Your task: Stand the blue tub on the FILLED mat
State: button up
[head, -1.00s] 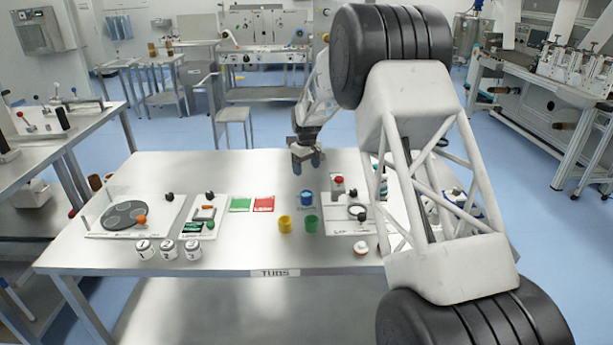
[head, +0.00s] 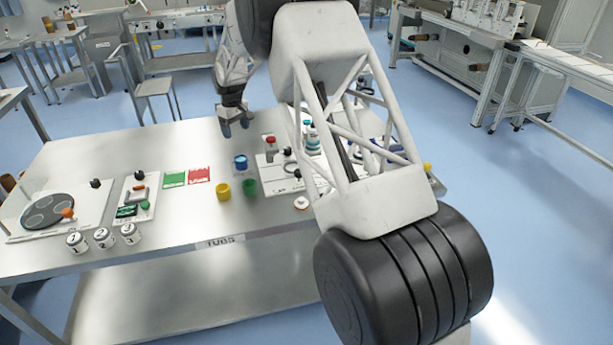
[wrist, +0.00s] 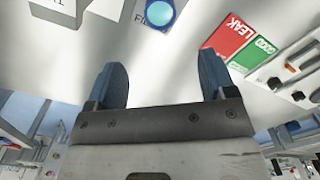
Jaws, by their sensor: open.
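The blue tub (head: 240,161) stands upright on the table behind the yellow and green tubs. In the wrist view, the blue tub (wrist: 160,14) is cut by the top edge and seems to stand on a pale mat (wrist: 139,20). The letters "FI" show beside the tub there; the rest of the word is hidden. My gripper (head: 234,129) is above and behind the blue tub, apart from it. In the wrist view, my gripper (wrist: 162,78) has its two blue fingers spread, with nothing between them.
A yellow tub (head: 222,191) and a green tub (head: 249,187) stand in front. The green GOOD mat (head: 174,180) and red LEAK mat (head: 199,176) lie bare to the left. A panel with a red knob (head: 270,143) is close on the right. Numbered white jars (head: 104,238) stand front left.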

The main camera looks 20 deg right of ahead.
jog(key=s+d+r+m, duration=0.1)
jog(key=s+d+r, duration=0.2)
jog(key=s+r, duration=0.55)
jog(key=s+d+r+m+t, duration=0.1)
jog(key=s+d+r, duration=0.3)
jog(key=s, duration=0.7)
jog(key=s+d+r+m, duration=0.2)
jog(key=s+d+r, duration=0.1)
jog(key=s+r, duration=0.55)
jog(key=s+d+f+m, duration=0.1)
jog(key=s+d+f, duration=0.1)
jog(key=s, duration=1.7)
jog(key=s+d+f+m+t, duration=0.1)
jog(key=s+d+f+m, duration=0.1)
jog(key=s, duration=1.7)
jog(key=shift+d+f+m+t, duration=0.3)
jog(key=shift+d+f, duration=0.1)
jog(key=shift+f, duration=0.05)
